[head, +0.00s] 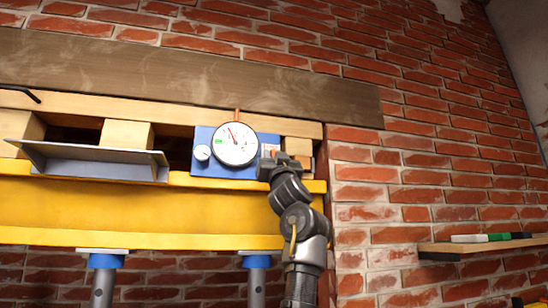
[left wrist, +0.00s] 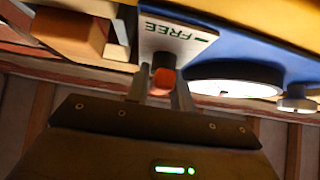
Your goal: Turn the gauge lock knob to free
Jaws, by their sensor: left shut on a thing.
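The dial gauge (head: 235,144) has a round white face and sits on a blue plate (head: 206,172) against the wall. In the left wrist view the lock knob (left wrist: 163,78) has an orange end and a dark body. It is beside a white label (left wrist: 187,32) reading FREE, which appears upside down. My left gripper (left wrist: 160,90) is shut on the knob, one finger on each side. In the head view my left gripper (head: 270,162) is just right of the gauge and mostly hides the knob. My right gripper is out of view.
A yellow beam (head: 130,212) runs below the gauge, held by blue-topped posts (head: 257,262). A grey metal ledge (head: 100,157) juts out at left. Wooden blocks (head: 127,134) and a timber lintel (head: 150,75) are around it. A wooden shelf (head: 490,244) is at right.

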